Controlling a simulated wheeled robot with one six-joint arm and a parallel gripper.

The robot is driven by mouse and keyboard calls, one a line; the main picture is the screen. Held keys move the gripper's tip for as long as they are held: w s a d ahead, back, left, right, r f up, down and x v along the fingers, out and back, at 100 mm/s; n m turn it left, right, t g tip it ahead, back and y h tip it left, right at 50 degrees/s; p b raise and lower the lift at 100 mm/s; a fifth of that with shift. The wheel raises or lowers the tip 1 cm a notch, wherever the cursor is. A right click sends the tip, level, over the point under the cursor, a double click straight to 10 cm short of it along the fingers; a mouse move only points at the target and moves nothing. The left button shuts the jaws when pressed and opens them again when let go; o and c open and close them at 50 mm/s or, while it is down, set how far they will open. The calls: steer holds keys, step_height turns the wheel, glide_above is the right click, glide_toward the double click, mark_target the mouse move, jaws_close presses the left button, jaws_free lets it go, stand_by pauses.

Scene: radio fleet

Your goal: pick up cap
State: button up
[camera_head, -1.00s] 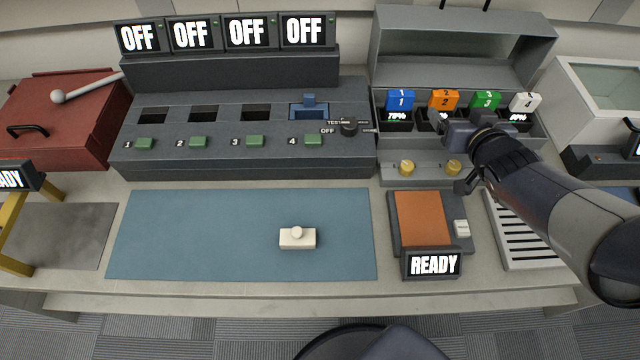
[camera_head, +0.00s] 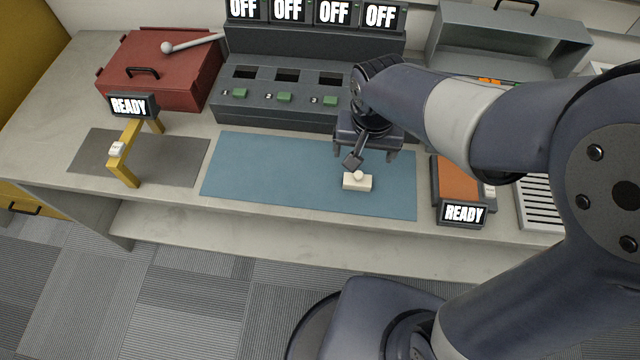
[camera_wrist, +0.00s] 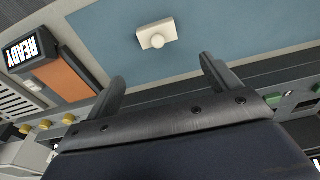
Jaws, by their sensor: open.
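The cap (camera_head: 357,182) is a small cream-white block with a round knob on top. It lies on the blue mat (camera_head: 270,176), right of the mat's middle. In the wrist view the cap (camera_wrist: 155,35) shows beyond my fingertips and between their lines, with nothing touching it. My gripper (camera_head: 368,158) is above the mat, just behind the cap in the head view. In the wrist view my gripper (camera_wrist: 160,72) has its two fingers spread wide with nothing between them.
A grey console with green buttons (camera_head: 284,97) stands behind the mat. An orange-topped device with a READY screen (camera_head: 463,214) is to the right. A yellow stand (camera_head: 124,170) on a grey mat and a red box (camera_head: 165,75) are to the left.

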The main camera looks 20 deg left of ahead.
mark_target(359, 175)
steer(key=f, duration=0.4)
steer(key=shift+s+a+f, duration=0.3)
steer(key=shift+w+d+f, duration=0.15)
steer(key=shift+f, duration=1.35)
steer(key=shift+w+d+f, duration=0.1)
steer(key=shift+w+f, duration=0.05)
steer(key=shift+f, duration=1.35)
steer(key=shift+c, duration=0.2)
steer(key=c, duration=1)
